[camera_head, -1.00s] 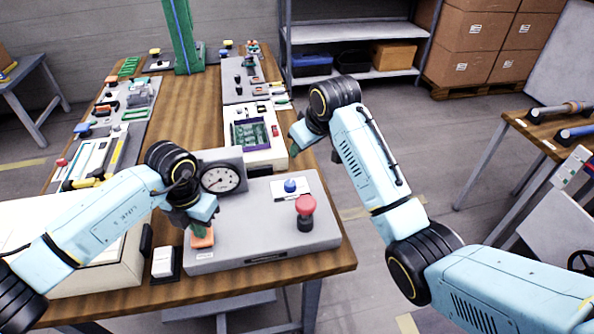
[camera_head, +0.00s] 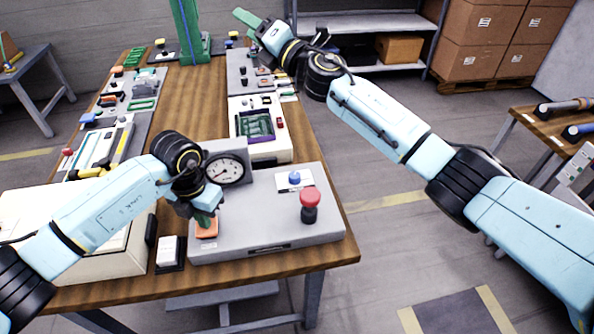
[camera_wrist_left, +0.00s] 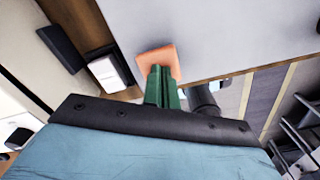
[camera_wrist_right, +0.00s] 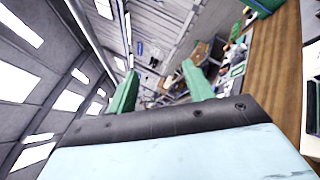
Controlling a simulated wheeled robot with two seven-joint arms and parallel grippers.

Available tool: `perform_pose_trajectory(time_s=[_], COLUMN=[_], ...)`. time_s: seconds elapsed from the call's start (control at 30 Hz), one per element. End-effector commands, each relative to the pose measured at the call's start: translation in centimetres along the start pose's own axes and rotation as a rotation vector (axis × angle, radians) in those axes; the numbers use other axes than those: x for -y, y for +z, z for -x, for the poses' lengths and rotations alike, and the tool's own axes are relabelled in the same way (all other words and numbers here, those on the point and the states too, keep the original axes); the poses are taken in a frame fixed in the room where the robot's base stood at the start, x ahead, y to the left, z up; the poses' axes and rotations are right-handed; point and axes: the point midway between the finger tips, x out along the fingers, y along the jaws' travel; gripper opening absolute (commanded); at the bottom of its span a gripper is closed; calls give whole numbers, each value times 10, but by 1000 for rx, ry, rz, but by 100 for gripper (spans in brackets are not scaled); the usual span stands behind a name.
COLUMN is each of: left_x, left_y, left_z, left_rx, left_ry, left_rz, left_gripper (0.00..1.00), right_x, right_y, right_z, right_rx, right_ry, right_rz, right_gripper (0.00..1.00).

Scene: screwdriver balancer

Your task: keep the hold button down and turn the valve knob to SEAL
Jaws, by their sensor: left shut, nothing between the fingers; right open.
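A grey panel box (camera_head: 262,236) stands at the near edge of the wooden table. An orange square button (camera_head: 207,229) is at its left front; it also shows in the left wrist view (camera_wrist_left: 150,62). My left gripper (camera_head: 205,217) is shut and points down with its green fingertips at the orange button, seemingly touching it. The blue valve knob (camera_head: 294,177) sits on a white label plate, whose markings are too small to read.
A round gauge (camera_head: 224,171) stands at the panel's back left. A white box with a green circuit board (camera_head: 257,124) lies behind it. A green post (camera_head: 184,32) rises farther back. The space above the blue and red knobs is free.

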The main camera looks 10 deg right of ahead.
Motion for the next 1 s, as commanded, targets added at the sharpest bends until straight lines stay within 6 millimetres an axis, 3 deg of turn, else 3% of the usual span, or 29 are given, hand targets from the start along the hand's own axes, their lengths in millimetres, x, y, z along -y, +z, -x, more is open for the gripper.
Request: perform_pose_trajectory(time_s=[0.2, 0.43, 0.57, 0.7, 0.83, 1.0], left_x=[0, 0, 0, 0, 0, 0], left_y=[-1, -1, -1, -1, -1, -1], left_z=[-2, -2, -2, -2, -2, -2], left_rx=[-5, -5, -5, -5, -4, -4], left_ry=[0, 0, 0, 0, 0, 0], left_rz=[0, 0, 0, 0, 0, 0], left_gripper=[0, 0, 0, 0, 0, 0], right_x=[17, 78, 118, 149, 164, 174], right_y=[-62, -104, -106, -95, -86, -86], right_z=[18, 78, 123, 166, 191, 202], right_rx=[-409, -897, -1168, -1399, -1529, -1590], right_ry=[62, 41, -6, -64, -103, -121], right_rz=[392, 731, 863, 941, 971, 978], right_gripper=[52, 52, 52, 52, 52, 52])
